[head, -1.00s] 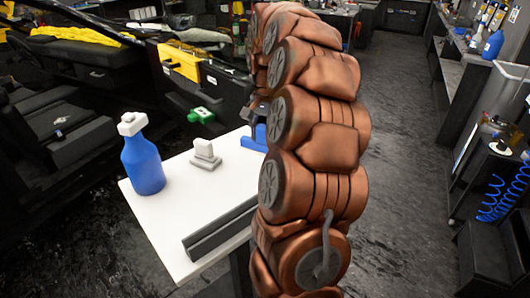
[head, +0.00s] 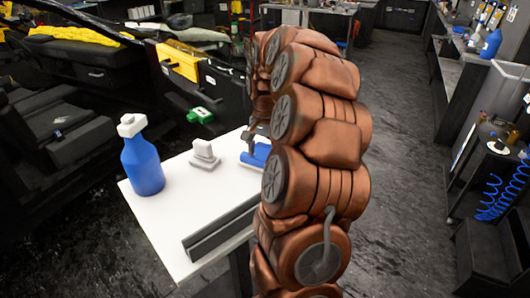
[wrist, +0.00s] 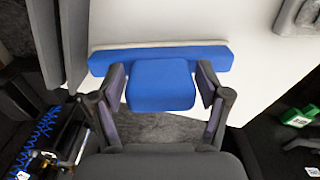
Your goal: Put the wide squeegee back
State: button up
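The wide squeegee is blue, with a broad bar, a pale strip along one edge and a block-like handle; it fills the middle of the wrist view (wrist: 160,85). In the head view it shows at the table's right edge (head: 257,156), partly behind my arm. My gripper (wrist: 160,75) has one finger on each side of the handle, and the fingertips seem to press its sides. The gripper also shows small in the head view (head: 251,140). The squeegee is over the white table (head: 165,215); whether it touches the top is hard to tell.
On the table stand a blue spray bottle (head: 141,160), a small grey-white block tool (head: 204,155) and a long dark strip (head: 222,228). A green-topped item (head: 200,115) lies beyond the far edge. Open floor lies right of my arm.

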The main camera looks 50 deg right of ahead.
jog(key=shift+o, duration=0.5)
jog(key=shift+r, duration=0.1)
jog(key=shift+r+b, duration=0.75)
jog(key=shift+r, duration=5.2)
